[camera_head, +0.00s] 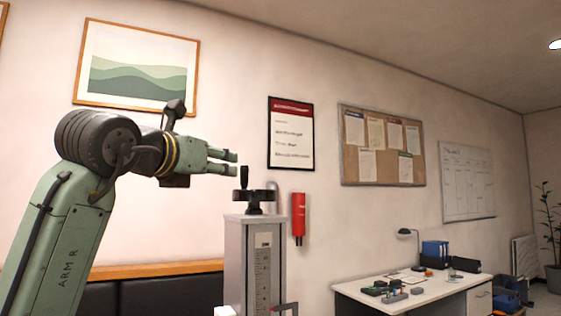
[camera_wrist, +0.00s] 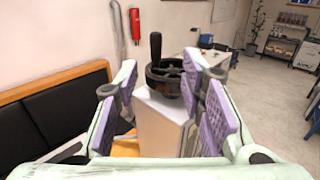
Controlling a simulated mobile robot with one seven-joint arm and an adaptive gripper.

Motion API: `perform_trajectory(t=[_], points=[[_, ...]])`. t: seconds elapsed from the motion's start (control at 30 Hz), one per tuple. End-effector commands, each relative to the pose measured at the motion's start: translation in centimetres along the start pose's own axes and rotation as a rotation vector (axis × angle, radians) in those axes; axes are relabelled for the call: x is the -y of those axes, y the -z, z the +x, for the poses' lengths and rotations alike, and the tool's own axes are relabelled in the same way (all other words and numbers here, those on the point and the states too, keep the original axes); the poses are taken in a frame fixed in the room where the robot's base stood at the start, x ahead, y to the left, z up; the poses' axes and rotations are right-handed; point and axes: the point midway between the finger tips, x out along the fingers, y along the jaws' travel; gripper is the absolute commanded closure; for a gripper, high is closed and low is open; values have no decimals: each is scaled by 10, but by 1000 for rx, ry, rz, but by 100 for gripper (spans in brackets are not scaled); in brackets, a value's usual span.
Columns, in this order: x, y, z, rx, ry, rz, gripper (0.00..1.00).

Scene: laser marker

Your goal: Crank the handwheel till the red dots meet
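The black handwheel (camera_head: 262,196) sits on top of a grey column (camera_head: 237,262) with a ruled scale (camera_head: 263,275) on its front. Its upright crank handle (camera_head: 244,177) stands at the wheel's left edge. In the wrist view the handwheel (camera_wrist: 165,88) and its handle (camera_wrist: 155,46) appear between my finger pads. My gripper (camera_head: 235,163) is open and empty, pointing right, slightly above and left of the handle. I see no contact between them. No red dots show in either view; the column's lower part is cut off.
A red cylinder (camera_head: 299,215) hangs on the wall behind the column. A dark bench with a wooden top rail (camera_head: 150,270) runs along the wall at left. A white desk (camera_head: 400,301) with small items stands at right. The air around the wheel looks clear.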

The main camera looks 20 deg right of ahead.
Motion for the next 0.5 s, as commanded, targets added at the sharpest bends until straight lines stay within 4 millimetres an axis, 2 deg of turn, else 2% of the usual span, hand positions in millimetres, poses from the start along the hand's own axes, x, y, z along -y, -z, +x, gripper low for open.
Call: perform_trajectory(t=[0.2,0.5], points=[[2,0,45,-2,3,-3,64],[2,0,97,-2,2,-5,64]])
